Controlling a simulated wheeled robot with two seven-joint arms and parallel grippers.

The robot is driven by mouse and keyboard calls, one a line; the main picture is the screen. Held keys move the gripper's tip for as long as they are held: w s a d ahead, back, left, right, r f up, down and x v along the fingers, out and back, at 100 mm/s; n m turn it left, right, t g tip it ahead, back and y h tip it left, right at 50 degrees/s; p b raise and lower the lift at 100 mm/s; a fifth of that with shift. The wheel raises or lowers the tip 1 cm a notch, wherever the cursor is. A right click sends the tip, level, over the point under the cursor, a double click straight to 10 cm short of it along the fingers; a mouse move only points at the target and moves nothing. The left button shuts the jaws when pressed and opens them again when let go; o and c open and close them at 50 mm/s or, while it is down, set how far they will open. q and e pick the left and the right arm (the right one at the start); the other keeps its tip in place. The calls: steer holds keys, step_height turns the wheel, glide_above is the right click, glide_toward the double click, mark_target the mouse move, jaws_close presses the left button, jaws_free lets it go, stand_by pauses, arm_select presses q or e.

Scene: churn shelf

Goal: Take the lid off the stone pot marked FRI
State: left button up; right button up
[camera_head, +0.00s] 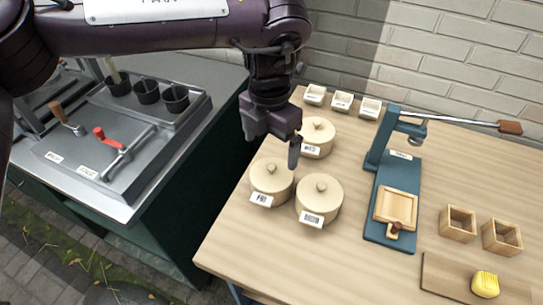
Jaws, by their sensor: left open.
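Three round cream stone pots with knobbed lids stand on the wooden table: a back pot (317,137), a front left pot (271,181) and a front right pot (320,199). All three have their lids on. My left gripper (272,143) points down above the pots, behind the front left one and beside the back one. It is open and empty, and its near finger hides a little of the back pot. My right gripper is not in view.
A teal press (384,150) with a long lever stands right of the pots. Small white dishes (342,101) line the back. Wooden boxes (458,223) and a board with a yellow block (485,284) are at right. A grey tray (120,150) with cranks is at left. The front table area is clear.

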mark_target(271, 166)
arm_select(q)
steer(key=shift+a+f, duration=0.1)
steer(key=shift+f, duration=0.1)
steer(key=f, duration=0.1)
steer(key=f+p, duration=0.1)
steer(key=f, duration=0.1)
steer(key=shift+s+f, duration=0.25)
steer(key=f, duration=0.2)
steer(key=shift+w+d+f+p, duration=0.2)
steer(key=shift+w+f+p, duration=0.1)
steer(key=shift+p, duration=0.1)
steer(key=shift+f, duration=0.4)
steer(key=c, duration=0.5)
steer(key=shift+r, duration=0.1)
steer(key=shift+c, duration=0.5)
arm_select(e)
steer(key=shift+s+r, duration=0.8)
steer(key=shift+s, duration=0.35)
